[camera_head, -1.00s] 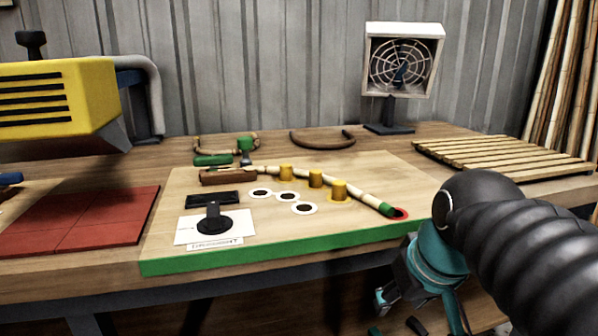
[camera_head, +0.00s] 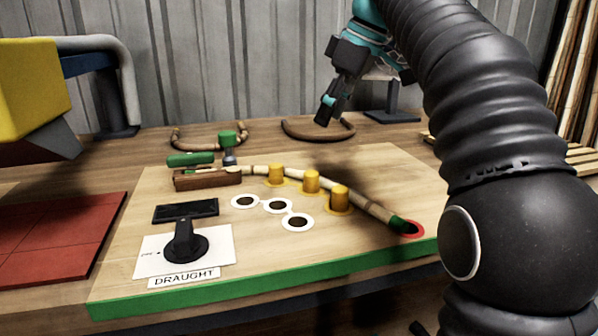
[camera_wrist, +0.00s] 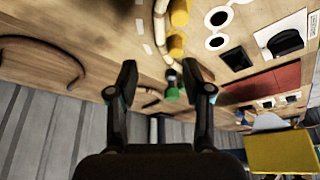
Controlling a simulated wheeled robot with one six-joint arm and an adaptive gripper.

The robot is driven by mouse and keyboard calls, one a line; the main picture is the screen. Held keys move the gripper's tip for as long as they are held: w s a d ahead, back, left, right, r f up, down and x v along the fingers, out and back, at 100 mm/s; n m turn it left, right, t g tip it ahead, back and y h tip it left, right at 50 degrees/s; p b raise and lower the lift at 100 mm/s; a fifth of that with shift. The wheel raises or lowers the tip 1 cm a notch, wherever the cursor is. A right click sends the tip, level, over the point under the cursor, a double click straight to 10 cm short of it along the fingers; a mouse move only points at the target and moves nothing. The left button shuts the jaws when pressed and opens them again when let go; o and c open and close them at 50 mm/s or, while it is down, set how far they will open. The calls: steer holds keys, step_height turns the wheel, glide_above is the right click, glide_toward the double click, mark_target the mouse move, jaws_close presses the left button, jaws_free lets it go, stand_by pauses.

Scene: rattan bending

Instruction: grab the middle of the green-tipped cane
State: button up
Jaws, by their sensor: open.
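The green-tipped cane (camera_head: 372,209) lies on the board, running from a wooden block (camera_head: 207,178) at the left, along the yellow pegs (camera_head: 311,181), to a red-ringed spot at the right where its green tip (camera_head: 399,223) rests. My gripper (camera_head: 328,112) is raised above and behind the board, pointing down, apart from the cane. In the wrist view my gripper (camera_wrist: 162,82) is open and empty, its two fingers spread. Part of the cane (camera_wrist: 160,22) shows there beyond the fingers, beside the yellow pegs (camera_wrist: 179,14).
White-ringed holes (camera_head: 277,206) sit in front of the pegs. A black dial (camera_head: 184,243) labelled DRAUGHT stands at the board's front left. A green clamp (camera_head: 228,139) and a curved cane piece (camera_head: 318,135) lie behind. A yellow machine (camera_head: 28,88) stands at the left.

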mark_target(300, 176)
steer(key=x, duration=1.3)
steer(key=shift+w+a+f, duration=0.2)
steer(key=shift+a+f, duration=0.05)
steer(key=shift+f, duration=0.05)
steer(key=shift+r, duration=0.1)
jaws_close()
